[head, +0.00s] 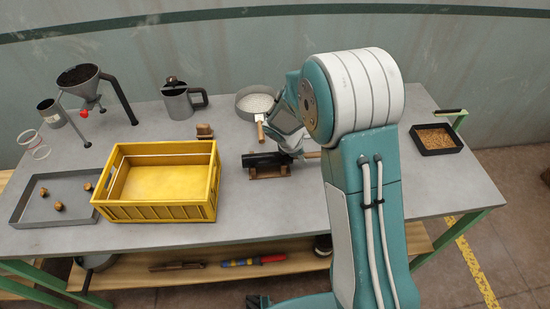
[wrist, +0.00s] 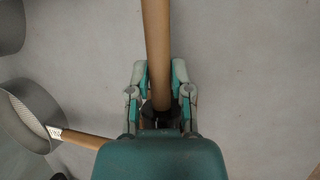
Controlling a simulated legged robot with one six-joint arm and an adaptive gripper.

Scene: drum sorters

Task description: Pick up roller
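The roller is a dark cylinder (head: 263,159) with a light wooden handle (head: 313,154), lying over a low wooden stand (head: 268,173) on the grey workbench. In the wrist view the handle (wrist: 157,45) runs from the top edge down between my fingers. My gripper (wrist: 160,72) has one finger on each side of the handle, and both pads appear to touch it. In the head view my gripper (head: 291,151) is at the right end of the dark cylinder. My arm hides part of the handle there. The dark cylinder is mostly hidden in the wrist view.
Behind the roller, a round pan (head: 256,103) has its handle pointing towards it. A yellow crate (head: 157,212) stands to the left, with a small wooden block (head: 204,130) behind it. A metal mug (head: 177,104) is further back. A dark tray (head: 436,139) lies right.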

